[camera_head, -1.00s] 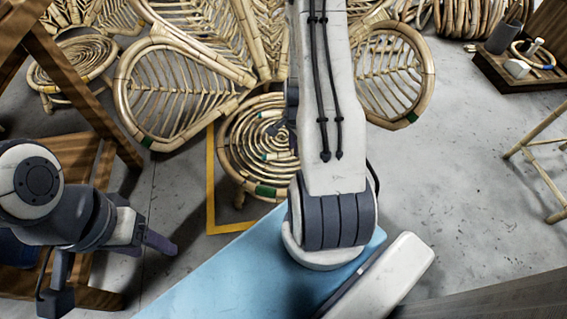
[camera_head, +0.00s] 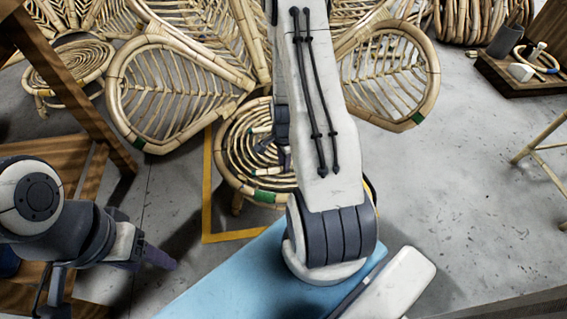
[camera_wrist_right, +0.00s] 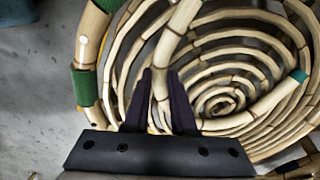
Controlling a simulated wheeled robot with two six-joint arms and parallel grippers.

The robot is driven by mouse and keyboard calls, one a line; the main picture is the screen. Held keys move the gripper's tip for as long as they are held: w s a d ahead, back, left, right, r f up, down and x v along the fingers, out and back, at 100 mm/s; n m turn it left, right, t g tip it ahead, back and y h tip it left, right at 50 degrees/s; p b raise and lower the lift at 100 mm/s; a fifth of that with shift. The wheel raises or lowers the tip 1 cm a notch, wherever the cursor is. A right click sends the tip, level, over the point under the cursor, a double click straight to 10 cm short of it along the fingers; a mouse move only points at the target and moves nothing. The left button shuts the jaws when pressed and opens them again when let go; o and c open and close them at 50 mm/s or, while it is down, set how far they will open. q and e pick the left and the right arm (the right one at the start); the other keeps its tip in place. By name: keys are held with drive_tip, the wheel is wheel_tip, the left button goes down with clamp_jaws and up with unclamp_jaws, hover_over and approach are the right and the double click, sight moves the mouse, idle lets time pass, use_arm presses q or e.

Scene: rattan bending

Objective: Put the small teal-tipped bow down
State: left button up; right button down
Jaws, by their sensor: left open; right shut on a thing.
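The round rattan seat (camera_head: 228,150) with a spiral coil stands on the floor inside a yellow outline. My right gripper (camera_head: 284,158) is low over its right part, partly hidden by my own forearm. In the right wrist view, the dark fingers (camera_wrist_right: 161,103) are shut on a pale rattan rod, the small bow (camera_wrist_right: 178,35), over the coil. A teal tip (camera_wrist_right: 299,76) shows at the right. Whether the bow touches the seat is hard to tell. My left gripper (camera_head: 158,257) is open and empty at the lower left, away from the seat.
Rattan chair backs (camera_head: 170,95) stand close behind the seat, with another (camera_head: 395,80) at the right. A wooden frame (camera_head: 75,85) is at the left. A tool tray (camera_head: 510,82) is at the top right. The grey floor at the right is mostly clear.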

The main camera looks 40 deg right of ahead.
drive_tip(key=c, duration=0.7)
unclamp_jaws()
drive_tip(key=shift+f, duration=0.1)
drive_tip(key=shift+c, duration=0.2)
wheel_tip(320, 180, up, 12)
drive_tip(key=p, duration=0.9)
drive_tip(key=a+r+n, duration=0.7)
drive_tip(key=a, duration=0.3)
drive_tip(key=a+r+n, duration=0.6)
drive_tip(key=a+r, duration=0.2)
drive_tip(key=a, duration=0.2)
drive_tip(key=s+a+r+n, duration=0.4)
drive_tip(key=s+a+n, duration=0.1)
drive_tip(key=s+n, duration=0.2)
drive_tip(key=s+a+r+n+y, duration=0.1)
drive_tip(key=s+a+r+n, duration=0.3)
drive_tip(key=s+n, duration=0.3)
drive_tip(key=shift+s+a+r+b, duration=0.2)
drive_tip(key=shift+s+a+b, duration=0.1)
drive_tip(key=shift+s+a, duration=0.35)
